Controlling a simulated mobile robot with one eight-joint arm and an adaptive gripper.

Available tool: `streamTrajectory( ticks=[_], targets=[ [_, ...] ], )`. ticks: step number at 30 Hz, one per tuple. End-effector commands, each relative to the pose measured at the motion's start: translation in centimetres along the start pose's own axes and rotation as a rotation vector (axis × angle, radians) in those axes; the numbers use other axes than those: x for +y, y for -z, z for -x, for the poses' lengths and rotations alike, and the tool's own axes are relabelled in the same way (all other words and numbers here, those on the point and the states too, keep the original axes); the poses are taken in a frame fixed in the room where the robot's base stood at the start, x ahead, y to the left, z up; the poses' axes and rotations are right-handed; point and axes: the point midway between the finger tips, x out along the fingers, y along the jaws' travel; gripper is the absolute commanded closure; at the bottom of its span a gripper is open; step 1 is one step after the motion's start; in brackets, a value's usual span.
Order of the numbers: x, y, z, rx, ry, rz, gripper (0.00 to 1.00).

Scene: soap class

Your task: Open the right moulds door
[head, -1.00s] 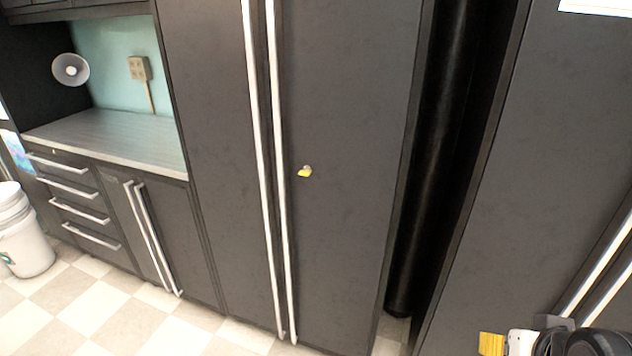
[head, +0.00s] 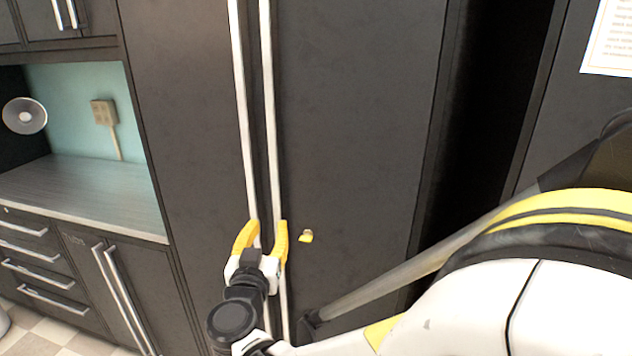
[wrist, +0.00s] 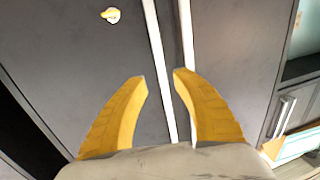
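The right cabinet door (head: 355,120) is tall, dark grey and shut, with a long silver handle (head: 270,120) along its left edge. The left door (head: 185,110) beside it has a matching handle (head: 240,120). My gripper (head: 266,224) is open in front of the two handles, its yellow fingers overlapping them in the head view. In the wrist view the scene is turned over: the right door (wrist: 75,60) is on the left, and its handle (wrist: 157,50) passes between the open fingertips (wrist: 159,73). I cannot tell whether the fingers touch it.
A small yellow-and-metal piece (head: 306,236) sits on the right door, just right of the gripper. A counter (head: 85,190) with drawers below is at the left. A dark recess (head: 490,120) and another dark panel (head: 570,120) are at the right.

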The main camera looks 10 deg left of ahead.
Motion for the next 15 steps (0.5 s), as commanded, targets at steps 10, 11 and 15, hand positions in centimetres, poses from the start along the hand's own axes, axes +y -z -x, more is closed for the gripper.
streamTrajectory(
  ticks=[10, 11, 15],
  targets=[
    [-0.1, -0.2, -5.5, 0.005, 0.001, -0.003, 0.66],
    [-0.2, -0.2, -6.0, 0.005, 0.002, -0.003, 0.66],
    [-0.2, -0.2, -8.5, 0.005, 0.003, -0.003, 0.66]
  ],
)
